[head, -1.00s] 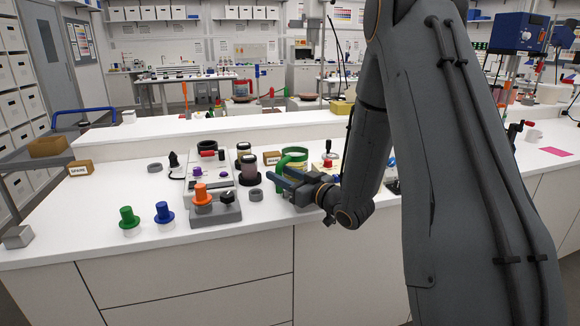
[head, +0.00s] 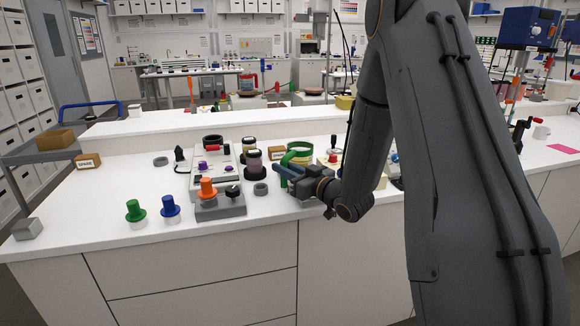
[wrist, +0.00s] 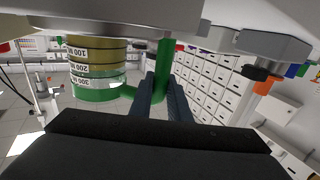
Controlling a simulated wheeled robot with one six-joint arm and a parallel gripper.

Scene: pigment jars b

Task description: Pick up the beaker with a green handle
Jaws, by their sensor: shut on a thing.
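The beaker (head: 299,147) with a green rim and handle is at the back of my gripper on the white bench, partly hidden by it in the head view. In the wrist view the clear beaker (wrist: 97,70) shows upside down, with volume marks, a yellowish content and a green band. Its upright green handle (wrist: 165,62) stands between my gripper's fingers. My gripper (head: 281,172) is shut on that handle; it also shows in the wrist view (wrist: 160,82). I cannot tell whether the beaker's base touches the bench.
Left of the beaker are a dark-lidded jar (head: 254,165), a grey ring (head: 261,188) and a grey block with an orange knob (head: 207,187). Green (head: 134,211) and blue (head: 170,209) knobs stand farther left. A raised ledge (head: 220,126) runs behind.

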